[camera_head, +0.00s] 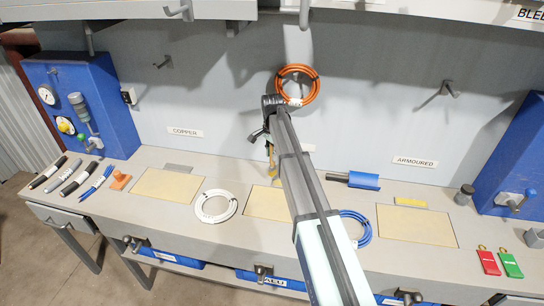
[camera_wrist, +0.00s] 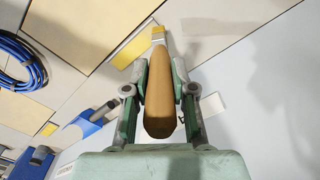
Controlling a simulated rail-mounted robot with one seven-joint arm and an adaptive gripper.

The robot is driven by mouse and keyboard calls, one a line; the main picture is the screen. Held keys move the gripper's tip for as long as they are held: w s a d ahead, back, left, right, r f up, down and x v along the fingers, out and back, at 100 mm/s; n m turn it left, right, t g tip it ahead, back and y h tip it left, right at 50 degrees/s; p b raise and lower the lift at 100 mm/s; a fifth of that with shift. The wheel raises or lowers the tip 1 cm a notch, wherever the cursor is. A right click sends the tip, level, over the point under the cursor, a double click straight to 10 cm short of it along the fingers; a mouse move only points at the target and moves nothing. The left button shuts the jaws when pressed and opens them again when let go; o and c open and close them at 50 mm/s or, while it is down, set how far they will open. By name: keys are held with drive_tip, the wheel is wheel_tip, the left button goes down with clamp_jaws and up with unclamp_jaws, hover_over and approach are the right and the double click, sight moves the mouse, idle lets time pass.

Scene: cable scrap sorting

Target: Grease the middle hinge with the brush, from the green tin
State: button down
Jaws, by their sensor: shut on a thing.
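My gripper (camera_head: 268,122) is raised above the middle of the bench, in front of the back wall. In the wrist view my gripper (camera_wrist: 159,80) is shut on the brush (camera_wrist: 158,85), with its tan wooden handle between the two fingers. The brush's far end points away from the wrist camera, toward the bench. In the head view the brush (camera_head: 272,155) shows only in part beside my arm, hanging down. I cannot make out a green tin in either view. I cannot tell which fitting is the middle hinge; dark fittings (camera_head: 263,272) show along the bench front.
An orange cable coil (camera_head: 282,70) hangs on the wall close to my gripper. On the bench lie a white coil (camera_head: 204,215), a blue coil (camera_head: 366,230), a blue holder (camera_head: 364,181) and tan pads (camera_head: 167,186). Red (camera_head: 488,261) and green (camera_head: 510,263) tags lie at right.

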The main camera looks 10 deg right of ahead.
sight(273, 166)
wheel_tip(273, 166, up, 4)
drive_tip(key=shift+f+p, duration=0.15)
drive_tip(key=shift+p, duration=0.6)
drive_tip(key=shift+d, duration=0.1)
